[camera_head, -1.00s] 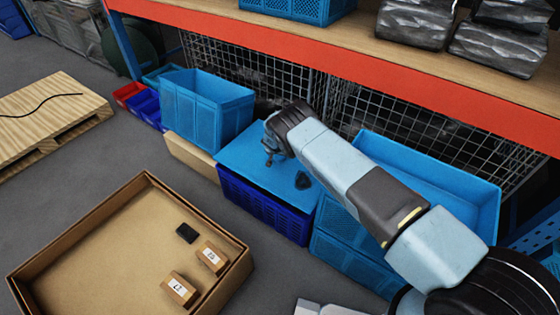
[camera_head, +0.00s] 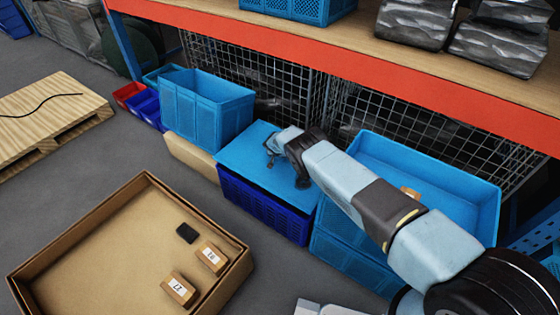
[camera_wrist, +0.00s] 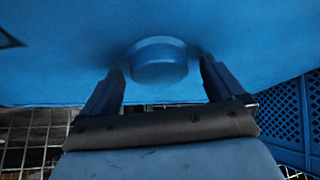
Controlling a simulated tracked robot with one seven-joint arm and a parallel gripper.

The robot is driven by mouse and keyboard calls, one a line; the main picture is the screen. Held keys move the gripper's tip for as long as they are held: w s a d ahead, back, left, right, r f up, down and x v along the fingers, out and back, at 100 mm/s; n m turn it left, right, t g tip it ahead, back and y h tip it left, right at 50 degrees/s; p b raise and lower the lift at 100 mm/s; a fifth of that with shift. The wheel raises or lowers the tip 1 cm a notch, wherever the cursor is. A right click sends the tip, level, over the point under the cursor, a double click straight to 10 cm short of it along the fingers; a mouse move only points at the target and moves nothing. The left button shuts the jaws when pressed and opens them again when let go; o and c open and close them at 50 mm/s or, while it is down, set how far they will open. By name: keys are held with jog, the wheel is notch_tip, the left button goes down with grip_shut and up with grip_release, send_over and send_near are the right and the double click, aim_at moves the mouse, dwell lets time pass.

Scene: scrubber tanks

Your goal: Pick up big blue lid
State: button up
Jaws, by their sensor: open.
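The big blue lid (camera_head: 250,165) is a flat light-blue panel lying on top of the dark blue crate (camera_head: 262,211). My gripper (camera_wrist: 160,70) is open, with one finger on each side of the knob and visible space between. Whether the fingers touch the lid cannot be told.
A tall light-blue bin (camera_head: 205,110) stands left of the lid. A larger open light-blue bin (camera_head: 470,200) stands to the right, with a small brown box (camera_head: 410,193) in it. The orange shelf beam (camera_head: 330,67) and wire mesh (camera_head: 440,140) are behind. An open cardboard box (camera_head: 90,250) is in front.

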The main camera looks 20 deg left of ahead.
jog(key=shift+c, duration=0.3)
jog(key=c, duration=1.5)
jog(key=shift+r, duration=0.1)
jog(key=shift+c, duration=0.5)
